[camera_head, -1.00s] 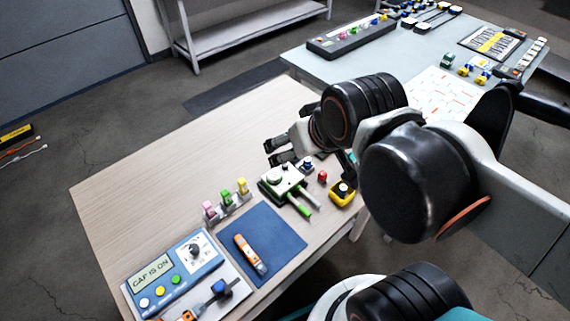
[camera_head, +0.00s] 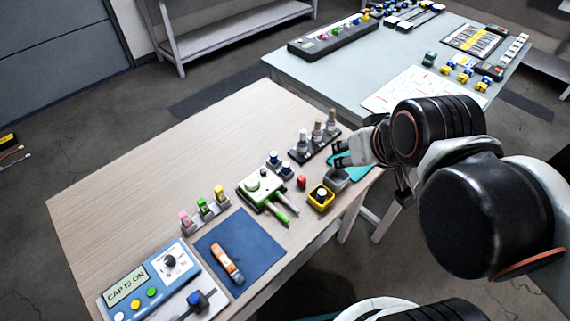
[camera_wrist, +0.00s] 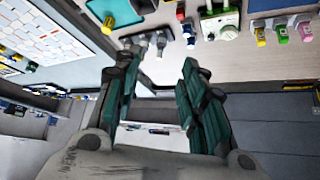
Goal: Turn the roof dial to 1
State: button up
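The blue panel (camera_head: 188,248) at the front left of the wooden table has a screen reading CAP IS ON. A dark dial knob (camera_head: 170,262) sits on its white face; its setting is too small to read. A pale green-white box (camera_head: 254,187) with a round knob on top stands near the table's middle; it also shows in the wrist view (camera_wrist: 222,22). I cannot tell which is the roof dial. My gripper (camera_head: 340,157) is over the table's right end, apart from both. In the wrist view its fingers (camera_wrist: 157,80) are spread and empty.
A dark rack with grey bottles (camera_head: 316,140) stands just left of my gripper. The table's far left is bare. A second table (camera_head: 345,75) stands behind.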

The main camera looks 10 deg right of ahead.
jog(key=m+g+p, duration=0.3)
jog(key=m+g, duration=0.4)
jog(key=m, duration=0.1)
send_over(263, 170)
notch_tip(263, 170, down, 13)
notch_tip(263, 170, down, 13)
jog(key=b, duration=0.4)
jog(key=shift+f+b, duration=0.1)
jog(key=shift+b, duration=0.2)
grip_shut()
